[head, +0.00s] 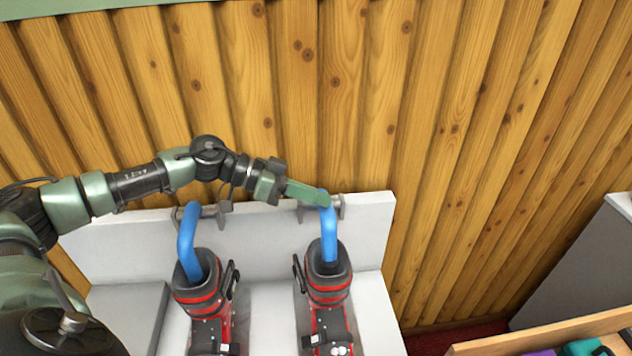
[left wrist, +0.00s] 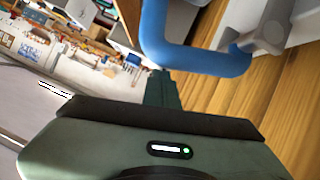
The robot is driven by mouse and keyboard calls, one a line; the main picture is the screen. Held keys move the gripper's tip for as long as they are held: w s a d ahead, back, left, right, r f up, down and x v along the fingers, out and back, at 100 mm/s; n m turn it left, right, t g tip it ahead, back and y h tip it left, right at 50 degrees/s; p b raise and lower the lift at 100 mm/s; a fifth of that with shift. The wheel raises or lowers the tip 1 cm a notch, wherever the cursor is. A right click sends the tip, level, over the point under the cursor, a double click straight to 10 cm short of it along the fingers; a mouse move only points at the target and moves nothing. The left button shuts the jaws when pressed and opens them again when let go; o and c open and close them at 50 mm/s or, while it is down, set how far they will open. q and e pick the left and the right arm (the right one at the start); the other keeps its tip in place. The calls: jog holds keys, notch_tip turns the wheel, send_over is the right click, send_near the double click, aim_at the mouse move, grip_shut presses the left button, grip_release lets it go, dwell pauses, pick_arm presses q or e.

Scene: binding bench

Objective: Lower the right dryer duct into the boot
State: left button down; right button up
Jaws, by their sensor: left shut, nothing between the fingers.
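The right dryer duct (head: 328,232) is a blue bent tube on the white bench. Its lower end goes into the open top of the right ski boot (head: 328,290), which is black, grey and red. My left gripper (head: 326,199) is shut and empty, with its fingertips at the top bend of this duct. In the left wrist view the blue duct (left wrist: 190,55) passes just beyond the fingertips (left wrist: 160,76); I cannot tell whether they touch. My right gripper is not in view.
The left duct (head: 186,243) also reaches down into the left boot (head: 203,300). Grey brackets (head: 303,214) sit on the white back panel (head: 262,235). A wooden wall (head: 330,100) rises behind. A wooden-edged tray (head: 545,335) and a grey cabinet (head: 590,265) stand at right.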

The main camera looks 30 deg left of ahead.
aim_at(322, 218)
pick_arm(q)
jog(key=shift+s+d+f+m+t+y+p, duration=0.25)
jog(key=shift+s+d+f+m+p, duration=0.1)
jog(key=shift+s+f+m, duration=0.2)
jog(key=shift+s+d+f+m+t+y+p, duration=0.15)
jog(key=shift+s+d+f+m+t+p, duration=0.2)
jog(key=shift+f, duration=0.3)
jog(key=shift+s+d+f+m, duration=0.15)
jog(key=shift+s+f+m, duration=0.1)
jog(key=shift+f+m, duration=0.05)
